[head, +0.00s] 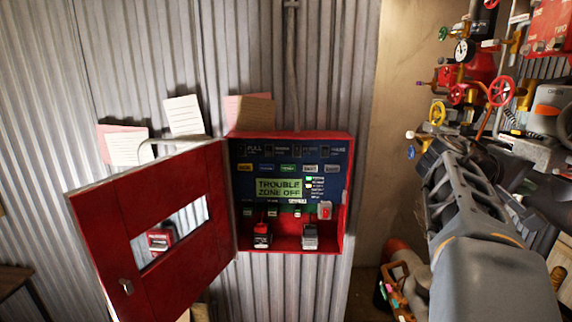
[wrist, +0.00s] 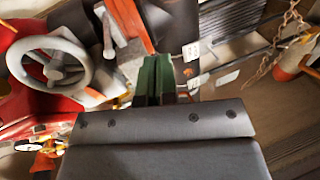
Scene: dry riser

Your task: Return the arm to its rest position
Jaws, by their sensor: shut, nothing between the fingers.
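My arm (head: 475,265) reaches up from the bottom right of the head view, at the right of the red alarm panel and apart from it in the picture. Its far end overlaps the valves and pipes there. In the wrist view, the dark green fingers of my gripper (wrist: 156,78) stand close together beyond the dark screwed plate. They are shut and hold nothing. The fingertips are hard to make out in the head view.
The red panel (head: 290,246) is on the corrugated wall, its door (head: 95,235) swung open to the left. Its display reads "TROUBLE ZONE OFF". Red and yellow valve wheels, a gauge (head: 464,50) and pipes crowd the right side. A grey handwheel (wrist: 50,62) shows at left in the wrist view.

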